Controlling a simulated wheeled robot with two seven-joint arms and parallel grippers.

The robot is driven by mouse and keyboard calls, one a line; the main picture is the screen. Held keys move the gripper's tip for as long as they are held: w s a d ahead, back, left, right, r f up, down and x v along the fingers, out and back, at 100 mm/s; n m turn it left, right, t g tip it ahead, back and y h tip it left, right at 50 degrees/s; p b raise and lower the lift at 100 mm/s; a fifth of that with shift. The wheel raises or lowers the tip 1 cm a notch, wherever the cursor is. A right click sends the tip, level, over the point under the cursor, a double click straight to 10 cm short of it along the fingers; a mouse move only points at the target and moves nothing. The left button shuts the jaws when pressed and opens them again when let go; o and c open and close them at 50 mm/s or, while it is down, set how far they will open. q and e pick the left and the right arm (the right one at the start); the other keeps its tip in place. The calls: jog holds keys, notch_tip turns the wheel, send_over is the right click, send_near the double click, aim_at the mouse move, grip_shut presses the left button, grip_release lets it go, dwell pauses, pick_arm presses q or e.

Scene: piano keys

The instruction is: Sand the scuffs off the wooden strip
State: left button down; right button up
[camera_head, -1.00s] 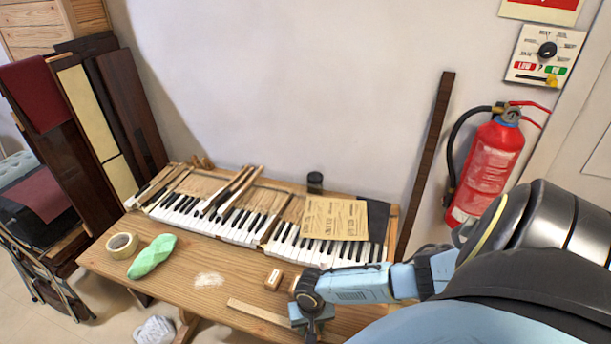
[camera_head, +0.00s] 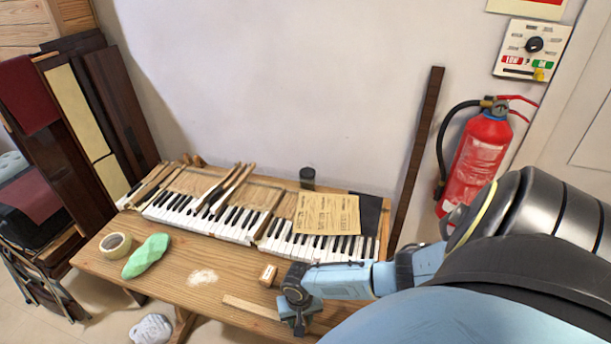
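The wooden strip (camera_head: 250,307) is a narrow, pale piece lying near the front edge of the workbench. Its right end runs up to my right gripper and is partly hidden there. My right gripper (camera_head: 298,326) points down over the strip's right end. Its fingers are small and dark in this view, so I cannot tell whether they are open, shut or holding anything. A small wood-coloured block (camera_head: 268,275) with a light face sits just behind the strip, left of my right wrist. Scuffs on the strip are too small to make out. My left gripper is out of view.
The workbench (camera_head: 165,270) holds a piano keyboard (camera_head: 210,220) with a paper sheet (camera_head: 327,214) on it. A tape roll (camera_head: 116,245), a green cloth-like object (camera_head: 146,256) and a pale dust patch (camera_head: 203,277) lie left. A dark jar (camera_head: 307,178) stands behind.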

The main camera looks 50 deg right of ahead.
aim_at(259, 310)
jog(key=shift+w+a+r+b, duration=0.1)
jog(key=shift+w+a+b, duration=0.15)
jog(key=shift+w, duration=0.55)
jog(key=shift+w+a+b, duration=0.1)
jog(key=shift+w+a, duration=0.25)
jog(key=shift+w, duration=0.4)
jog(key=shift+w+a+b, duration=0.25)
jog(key=shift+w+b, duration=0.1)
jog(key=shift+w, duration=0.35)
jog(key=shift+w+a+b, duration=0.25)
jog(key=shift+w+b, duration=0.05)
jog(key=shift+w, duration=0.35)
jog(key=shift+w+a+b, duration=0.35)
jog(key=shift+w, duration=0.55)
jog(key=shift+w+a+b, duration=0.3)
jog(key=shift+w+b, duration=0.05)
jog(key=shift+w, duration=0.5)
jog(key=shift+w+a+f+b, duration=0.15)
jog(key=shift+w+a+b, duration=0.15)
jog(key=shift+w+b, duration=0.3)
jog(key=shift+w+a+f+b, duration=0.1)
jog(key=shift+w+a+b, duration=0.25)
jog(key=shift+w, duration=0.35)
jog(key=shift+w+a+r+b, duration=0.1)
jog(key=shift+w+a+b, duration=0.2)
jog(key=shift+w+b, duration=0.45)
jog(key=shift+w+a+b, duration=0.3)
jog(key=shift+w+b, duration=0.15)
jog(key=shift+w, duration=0.55)
